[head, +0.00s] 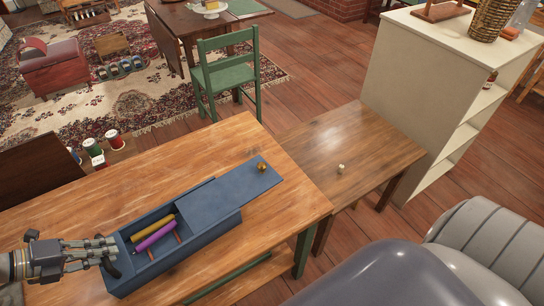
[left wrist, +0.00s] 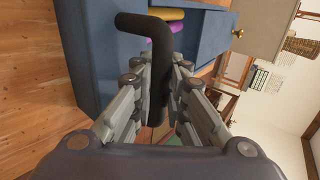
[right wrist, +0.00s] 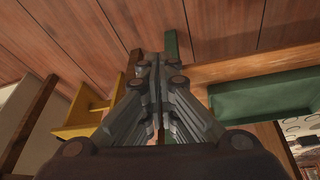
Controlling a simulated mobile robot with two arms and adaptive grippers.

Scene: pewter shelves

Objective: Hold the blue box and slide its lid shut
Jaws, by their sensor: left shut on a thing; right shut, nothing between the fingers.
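The blue box (head: 190,245) lies at a slant on the wooden table; it also shows in the left wrist view (left wrist: 85,50). Its flat blue lid (head: 225,195) is drawn far out toward the upper right, with a brass knob (head: 262,167) near its far end. The box's left part is open, showing a yellow roll (head: 152,228) and a purple roll (head: 155,238). My left gripper (head: 108,250) is at the box's left end, shut on a black bent handle (left wrist: 142,22) there. My right gripper (right wrist: 156,62) is shut and empty, outside the head view.
The wooden table (head: 60,215) has free room around the box. A lower side table (head: 345,140) with a small pale knob stands right, beside a cream shelf (head: 410,75). A green chair (head: 225,75) stands behind. Spools (head: 93,147) sit at the left.

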